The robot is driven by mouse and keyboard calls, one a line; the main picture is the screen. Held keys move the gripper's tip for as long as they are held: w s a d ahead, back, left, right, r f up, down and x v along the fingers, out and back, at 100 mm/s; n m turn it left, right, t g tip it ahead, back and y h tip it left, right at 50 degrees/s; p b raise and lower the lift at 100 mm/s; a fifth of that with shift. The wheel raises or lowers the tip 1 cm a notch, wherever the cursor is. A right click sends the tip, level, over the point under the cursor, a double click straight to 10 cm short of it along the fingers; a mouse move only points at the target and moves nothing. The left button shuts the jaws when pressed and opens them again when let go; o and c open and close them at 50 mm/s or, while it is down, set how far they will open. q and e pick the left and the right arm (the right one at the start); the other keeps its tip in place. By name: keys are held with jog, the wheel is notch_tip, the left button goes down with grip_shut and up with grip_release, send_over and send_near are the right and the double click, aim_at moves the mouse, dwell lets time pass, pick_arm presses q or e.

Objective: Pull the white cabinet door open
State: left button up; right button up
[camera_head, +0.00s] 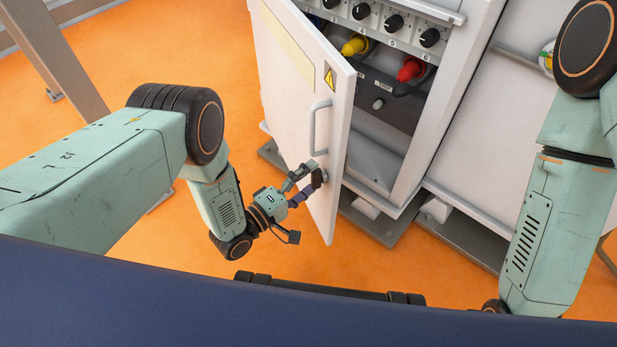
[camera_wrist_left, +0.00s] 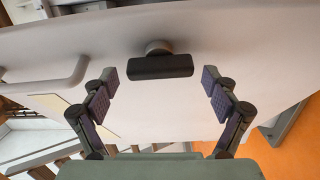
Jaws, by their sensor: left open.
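The white cabinet door (camera_head: 300,95) stands partly open, swung out to the left, with the cabinet's inside showing at its right. It has a light grey bar handle (camera_head: 318,128) and, below that, a dark knob (camera_head: 318,178). My left gripper (camera_head: 305,180) is at the door's lower free edge, close to the knob. In the left wrist view the black knob (camera_wrist_left: 150,66) lies between and beyond the two spread fingers, which do not touch it. The bar handle (camera_wrist_left: 48,80) is to the left there. My right gripper is not in view; only my right arm shows.
Inside the cabinet are a row of black dials (camera_head: 394,24), a yellow plug (camera_head: 354,45) and a red plug (camera_head: 409,70). A dark grey base plate (camera_head: 375,222) lies under the cabinet. Orange floor (camera_head: 180,45) is open left of the door. A grey post (camera_head: 55,60) stands far left.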

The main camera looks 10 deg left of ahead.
pick_arm(q)
jog(key=v, duration=1.2)
jog(key=shift+c, duration=0.4)
